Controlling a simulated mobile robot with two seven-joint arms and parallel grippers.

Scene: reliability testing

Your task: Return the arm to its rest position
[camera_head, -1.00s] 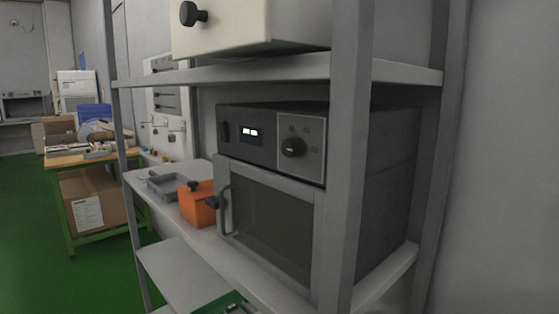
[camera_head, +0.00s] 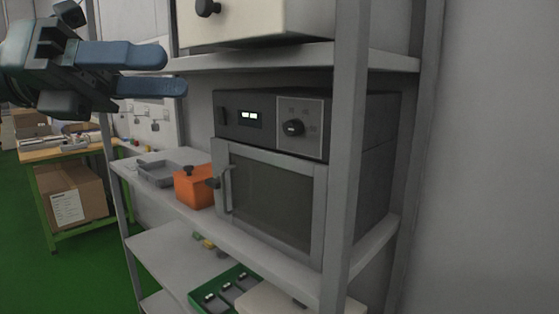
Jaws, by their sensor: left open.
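My left gripper (camera_head: 176,72) is in the upper left of the head view. Its two blue fingers point right, one above the other, with a gap between them and nothing held. It appears in front of the left upright of the grey shelf rack (camera_head: 348,150). It looks clear of the shelf boards, though its exact distance from the rack cannot be told. My right gripper is not in view.
A dark oven (camera_head: 270,205) with its door closed and display lit stands on the middle shelf. Left of it are an orange box (camera_head: 195,188) and a grey tray (camera_head: 165,175). A green tray (camera_head: 205,303) lies below. A workbench (camera_head: 62,152) with a cardboard box (camera_head: 75,200) stands behind left.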

